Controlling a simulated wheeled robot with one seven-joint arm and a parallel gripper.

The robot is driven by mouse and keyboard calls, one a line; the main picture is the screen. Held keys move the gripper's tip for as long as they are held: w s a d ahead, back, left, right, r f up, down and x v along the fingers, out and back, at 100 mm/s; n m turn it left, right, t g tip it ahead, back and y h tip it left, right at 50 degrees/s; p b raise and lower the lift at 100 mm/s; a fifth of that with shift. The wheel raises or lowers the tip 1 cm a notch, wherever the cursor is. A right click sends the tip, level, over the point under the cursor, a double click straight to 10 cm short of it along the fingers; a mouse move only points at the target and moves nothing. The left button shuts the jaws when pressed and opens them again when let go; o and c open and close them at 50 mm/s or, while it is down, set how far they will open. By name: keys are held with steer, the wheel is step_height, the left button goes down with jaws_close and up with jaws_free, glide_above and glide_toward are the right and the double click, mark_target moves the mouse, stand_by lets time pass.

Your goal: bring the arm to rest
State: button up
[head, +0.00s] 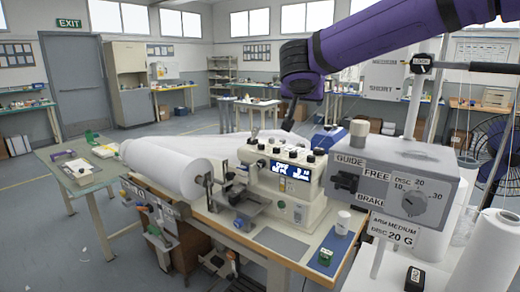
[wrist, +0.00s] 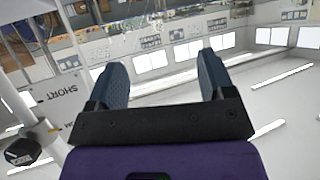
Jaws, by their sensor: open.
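My gripper (wrist: 163,85) shows in the wrist view with its two dark fingers spread apart and nothing between them. The wrist camera looks past it at the upper walls, windows and ceiling, tilted. In the head view my purple arm (head: 385,40) crosses the upper right, above the sewing machine (head: 290,182). Its dark end hangs over the back of the machine, clear of it; the fingers are hard to make out there.
A grey guide and brake box (head: 393,187) on a pole stands at the right front. A white fabric roll (head: 165,165) lies left of the machine. White thread cones (head: 490,255) stand at the lower right. A green side table (head: 85,175) is at the left, with open floor behind.

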steer(key=s+n+y, duration=0.6)
steer(key=s+n, duration=0.1)
steer(key=s, duration=0.5)
steer(key=s+d+f+m+g+h, duration=0.1)
steer(key=s+d+f+g, duration=0.2)
steer(key=s+d, duration=0.6)
steer(key=s+d+f+m+g+h, duration=0.2)
steer(key=s+d+f+g, duration=0.2)
steer(key=s+d, duration=0.6)
steer(key=s+f, duration=0.2)
steer(key=s, duration=0.5)
